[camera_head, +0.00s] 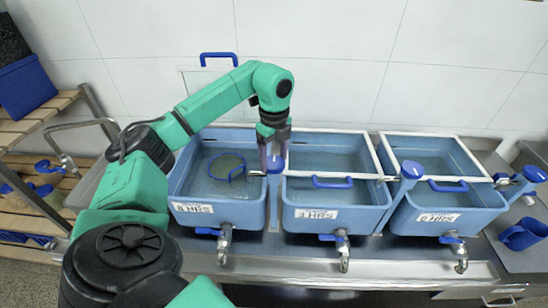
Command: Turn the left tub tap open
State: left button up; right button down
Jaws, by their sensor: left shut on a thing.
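The left tub (185,213) is a light-blue basin with a white label, holding water. A blue-topped tap (275,165) stands at its right side, by the gap to the middle tub, with a short spout pointing left. My left gripper (275,165) reaches down from above with its fingers on either side of this blue top, shut on it. The fingers partly hide the tap. A metal outlet tap with a blue lever (224,240) is on the left tub's front, apart from the gripper. My right gripper is not in view.
The middle tub (310,222) and right tub (420,226) stand alongside, with white-framed covers, blue handles and similar taps. A round mesh basket (228,168) sits in the left tub. A blue jug (523,234) is at the far right. Wooden shelves (35,125) stand left.

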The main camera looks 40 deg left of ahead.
aim_at(274, 162)
pick_arm(q)
jog(key=shift+r, duration=0.2)
jog(key=o, duration=1.3)
jog(key=shift+f, duration=0.1)
jog(key=shift+c, duration=0.2)
jog(key=shift+r, duration=0.35)
notch_tip(274, 162, up, 4)
jog(key=shift+w+f+b, duration=0.1)
jog(key=shift+f+b, duration=0.15)
jog(key=shift+b, duration=0.25)
notch_tip(274, 162, up, 10)
jog(key=p, duration=0.2)
jog(key=shift+r+p, duration=0.2)
jog(key=shift+p, duration=0.1)
